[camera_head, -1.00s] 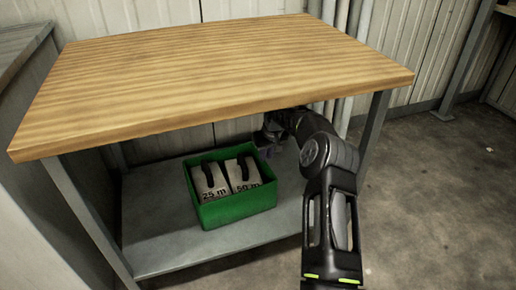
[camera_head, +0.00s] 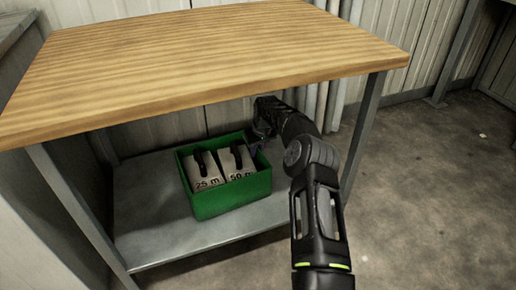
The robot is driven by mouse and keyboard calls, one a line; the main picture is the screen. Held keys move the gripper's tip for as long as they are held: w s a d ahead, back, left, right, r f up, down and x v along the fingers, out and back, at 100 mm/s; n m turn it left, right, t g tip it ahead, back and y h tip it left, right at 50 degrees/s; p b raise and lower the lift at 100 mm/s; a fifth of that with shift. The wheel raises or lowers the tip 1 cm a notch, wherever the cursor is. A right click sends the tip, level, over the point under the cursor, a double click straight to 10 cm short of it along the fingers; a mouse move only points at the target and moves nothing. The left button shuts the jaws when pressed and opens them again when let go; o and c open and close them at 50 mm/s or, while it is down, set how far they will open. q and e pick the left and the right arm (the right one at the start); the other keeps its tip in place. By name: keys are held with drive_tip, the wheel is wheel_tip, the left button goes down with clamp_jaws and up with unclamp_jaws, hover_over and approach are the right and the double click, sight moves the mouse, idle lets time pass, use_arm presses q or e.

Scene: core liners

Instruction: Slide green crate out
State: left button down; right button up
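The green crate (camera_head: 232,197) stands upright on the grey lower shelf of the workbench, near the shelf's front edge. It holds two pale items with black handles, marked 25 m (camera_head: 204,172) and 50 m (camera_head: 237,162). My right arm reaches in under the tabletop from the right. My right gripper (camera_head: 258,137) is at the crate's back right corner, close to or touching the rim. Its fingers are dark and partly hidden, so I cannot tell whether they are shut on the rim. My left gripper is not in view.
The wooden tabletop (camera_head: 200,58) hangs over the shelf. The grey lower shelf (camera_head: 150,225) is bare left of the crate. A bench leg (camera_head: 362,130) stands right of my arm.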

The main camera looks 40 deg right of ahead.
drive_tip(key=shift+x, duration=0.95)
clamp_jaws()
idle(0.8)
